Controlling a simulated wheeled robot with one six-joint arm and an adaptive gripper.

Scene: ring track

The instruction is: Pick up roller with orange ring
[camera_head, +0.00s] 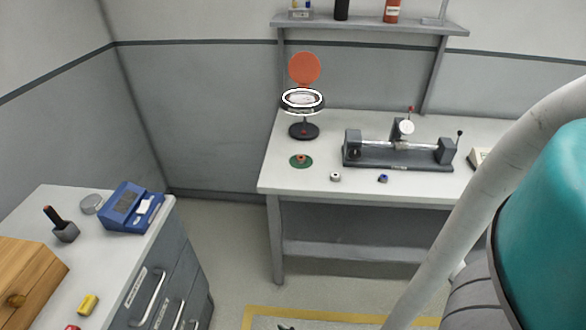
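A small roller with an orange-red ring (301,157) stands on a round green pad (293,163) at the left front of the far bench. Two other small rollers stand to its right on the bare bench top: a whitish one (335,177) and a blue one (383,178). All three are small here, so fine detail is unclear.
A lit magnifier lamp (303,131) stands behind the green pad, and a grey shaft fixture (397,161) to the right. A left cabinet (54,204) holds a blue device (131,207) and a yellow piece (88,305). Floor between is open.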

